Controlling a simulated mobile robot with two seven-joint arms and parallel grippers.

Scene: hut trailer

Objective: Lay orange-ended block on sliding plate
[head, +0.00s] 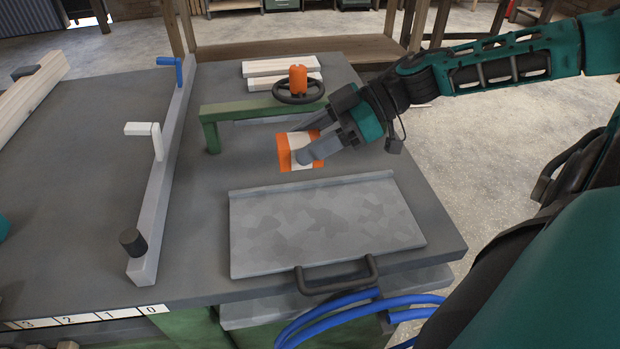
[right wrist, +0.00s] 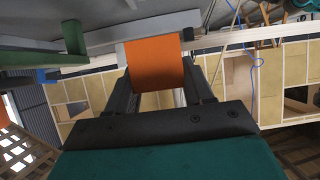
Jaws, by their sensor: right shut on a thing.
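The orange-ended block (head: 303,166) is white in the middle with orange ends. My right gripper (head: 312,154) is shut on it, just behind the sliding plate's far edge in the head view. I cannot tell whether the block is clear of the table. In the right wrist view, an orange end of the block (right wrist: 154,64) sits between the fingers of my right gripper (right wrist: 155,85). The sliding plate (head: 325,225) is a grey mottled metal tray with a raised far lip and a dark front handle. Its top is bare. My left gripper is not in view.
A green frame (head: 250,111) with a dark handwheel (head: 299,90) and orange knob stands behind the block. White boards (head: 270,66) lie farther back. A long grey fence (head: 163,170) with a white stop runs at left. Blue hoses (head: 340,310) hang at the front.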

